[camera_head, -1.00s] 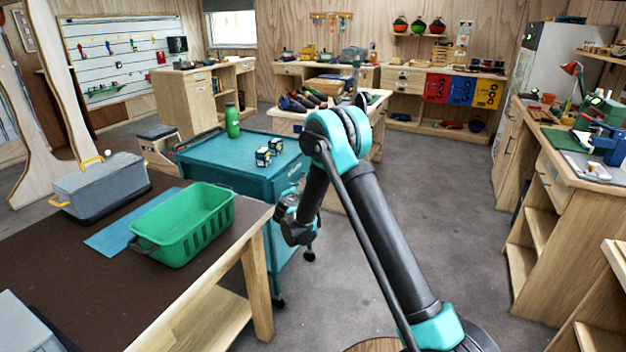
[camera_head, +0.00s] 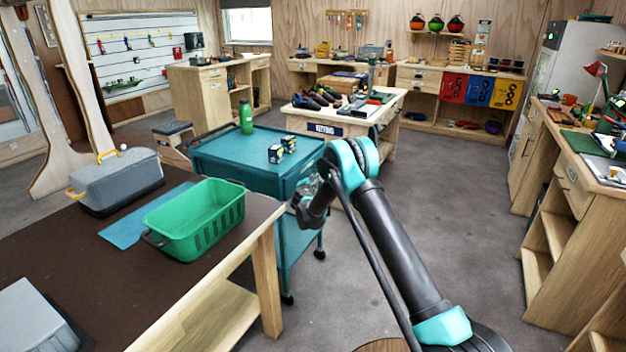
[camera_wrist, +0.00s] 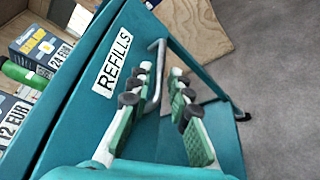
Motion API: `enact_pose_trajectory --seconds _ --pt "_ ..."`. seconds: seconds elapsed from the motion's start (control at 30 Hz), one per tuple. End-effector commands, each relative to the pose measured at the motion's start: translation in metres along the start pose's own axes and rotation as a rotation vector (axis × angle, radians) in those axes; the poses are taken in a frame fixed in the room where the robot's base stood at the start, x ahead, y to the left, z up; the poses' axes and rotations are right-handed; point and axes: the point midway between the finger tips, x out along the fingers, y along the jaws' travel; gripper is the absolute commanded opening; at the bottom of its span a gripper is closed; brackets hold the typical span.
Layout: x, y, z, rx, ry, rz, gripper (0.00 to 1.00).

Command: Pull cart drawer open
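The teal cart (camera_head: 235,146) stands beyond the brown-topped table. Its front panel (camera_wrist: 100,110) carries a white REFILLS label (camera_wrist: 112,62) in the wrist view. A grey bar handle (camera_wrist: 159,62) stands out from this panel. My gripper (camera_wrist: 160,78) has its two green-padded fingers apart, with the handle showing between their tips. I cannot tell whether a finger touches it. In the head view my gripper (camera_head: 308,205) is at the cart's front, partly hidden by my arm.
Priced boxes (camera_wrist: 40,50) and a green cylinder (camera_wrist: 22,74) lie behind the panel. A green bottle (camera_head: 246,115) and small boxes (camera_head: 282,149) stand on the cart. A green basket (camera_head: 195,220) is on the near table (camera_head: 100,265). Grey floor (camera_head: 440,210) is clear at right.

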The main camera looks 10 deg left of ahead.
Motion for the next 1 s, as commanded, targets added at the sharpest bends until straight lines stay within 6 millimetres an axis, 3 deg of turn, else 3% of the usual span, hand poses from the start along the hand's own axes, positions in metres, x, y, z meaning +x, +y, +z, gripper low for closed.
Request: enact_pose_trajectory --seconds 0.1,0.33,0.67,0.83,1.0 --pt "0.021 0.0 0.0 0.0 0.001 0.0 0.19" --pt "0.042 0.0 0.0 0.001 0.0 0.0 0.19" --pt "0.046 0.0 0.0 0.001 0.001 0.0 0.19" --pt "0.046 0.0 0.0 0.001 0.001 0.0 0.0" --pt "0.045 0.0 -0.001 0.001 0.001 0.0 0.0"
